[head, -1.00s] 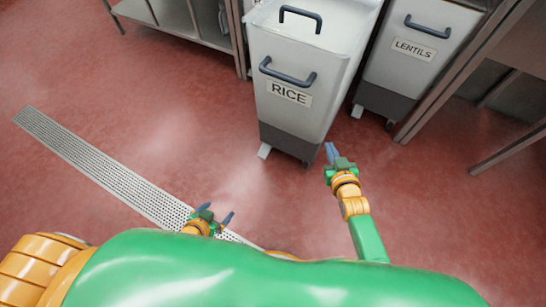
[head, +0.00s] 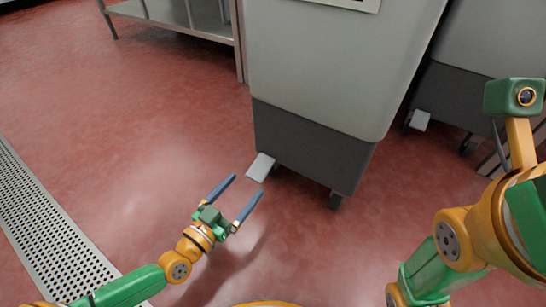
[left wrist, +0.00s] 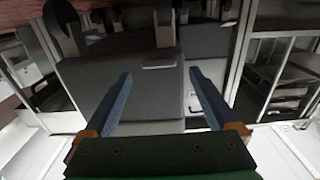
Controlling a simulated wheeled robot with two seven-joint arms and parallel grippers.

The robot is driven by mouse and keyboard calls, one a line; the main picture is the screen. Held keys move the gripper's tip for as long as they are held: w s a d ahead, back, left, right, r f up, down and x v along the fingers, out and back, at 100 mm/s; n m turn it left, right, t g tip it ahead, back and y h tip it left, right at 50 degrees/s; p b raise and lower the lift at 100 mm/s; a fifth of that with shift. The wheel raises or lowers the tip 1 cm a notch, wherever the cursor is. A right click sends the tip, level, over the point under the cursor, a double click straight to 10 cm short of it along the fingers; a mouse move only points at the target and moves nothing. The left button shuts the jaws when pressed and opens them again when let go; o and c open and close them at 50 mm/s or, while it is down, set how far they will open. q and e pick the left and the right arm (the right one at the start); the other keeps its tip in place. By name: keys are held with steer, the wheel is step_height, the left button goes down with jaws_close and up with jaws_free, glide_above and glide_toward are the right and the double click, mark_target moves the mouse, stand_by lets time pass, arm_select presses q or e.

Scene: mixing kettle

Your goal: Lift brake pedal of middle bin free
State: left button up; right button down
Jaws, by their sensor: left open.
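The nearer grey bin (head: 345,55) stands upright on casters with a dark lower skirt; its label is cut off now but read RICE earlier. Its pale brake pedal (head: 260,167) sticks out at the base's left front corner, tilted downward. My left gripper (head: 247,185) is open and empty, low over the floor, fingers pointing toward the pedal with a small gap in the picture. The left wrist view looks upside down; a pale pedal (left wrist: 158,63) shows between the open fingers (left wrist: 160,76). My right arm is raised at the right; its fingers cannot be made out.
A second bin (head: 480,55) stands to the right, with its own pale pedal (head: 420,120). A steel shelf unit (head: 185,22) stands at the back left. A floor drain grate (head: 40,215) runs along the left. The red floor (head: 130,130) between drain and bin is clear.

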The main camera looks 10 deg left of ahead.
mark_target(256, 173)
arm_select(q)
steer(key=shift+w+d+r, duration=0.1)
steer(key=shift+w+d, duration=0.2)
steer(key=shift+w, duration=0.3)
steer(key=b+x, duration=0.1)
steer(key=x, duration=0.4)
steer(key=shift+r, duration=0.1)
